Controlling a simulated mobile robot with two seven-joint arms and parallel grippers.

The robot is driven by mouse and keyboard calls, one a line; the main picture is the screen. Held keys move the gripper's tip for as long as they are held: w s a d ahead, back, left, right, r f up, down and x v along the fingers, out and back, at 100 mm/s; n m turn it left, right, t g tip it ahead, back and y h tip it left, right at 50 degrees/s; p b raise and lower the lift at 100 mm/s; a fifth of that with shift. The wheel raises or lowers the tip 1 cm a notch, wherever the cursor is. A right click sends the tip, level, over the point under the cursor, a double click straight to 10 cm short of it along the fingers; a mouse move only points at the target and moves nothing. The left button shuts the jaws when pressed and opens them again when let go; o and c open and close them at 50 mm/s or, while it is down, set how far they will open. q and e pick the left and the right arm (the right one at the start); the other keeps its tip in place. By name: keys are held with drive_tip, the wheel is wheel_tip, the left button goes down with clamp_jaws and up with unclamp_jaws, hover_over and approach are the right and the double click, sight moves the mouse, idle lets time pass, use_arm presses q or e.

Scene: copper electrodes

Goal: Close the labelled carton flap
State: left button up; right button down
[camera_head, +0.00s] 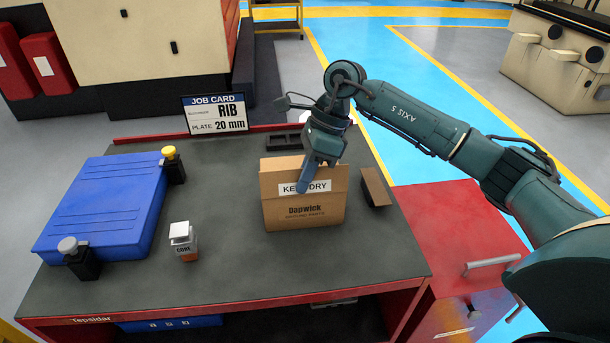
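A brown cardboard carton (278,216) marked "Dapwick" stands on the dark table top. Its flap (271,184) bears a white label (287,190) of which "KE" and "DRY" show. The flap's face is turned toward me; I cannot tell its exact angle. My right gripper (304,186) reaches in from the right and points down at the carton. Its finger part lies in front of the label and covers its middle. I cannot tell whether it touches the flap, nor the gap between its fingers. The carton's inside is hidden. My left gripper is not in view.
A blue case (105,205) lies at left with yellow-knobbed (173,165) and grey-knobbed (80,260) clamps. A small "CORE" block (184,242) stands left of the carton. A brown block (375,187) lies just right of it. A black tray (283,141) and job card (215,114) are behind. The front right table is clear.

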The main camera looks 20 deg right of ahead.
drive_tip(key=c, duration=2.1)
unclamp_jaws()
drive_tip(key=o, duration=0.5)
drive_tip(key=shift+c, duration=0.2)
drive_tip(key=b+v, duration=0.1)
drive_tip(key=v, duration=1.2)
drive_tip(key=shift+w, duration=0.2)
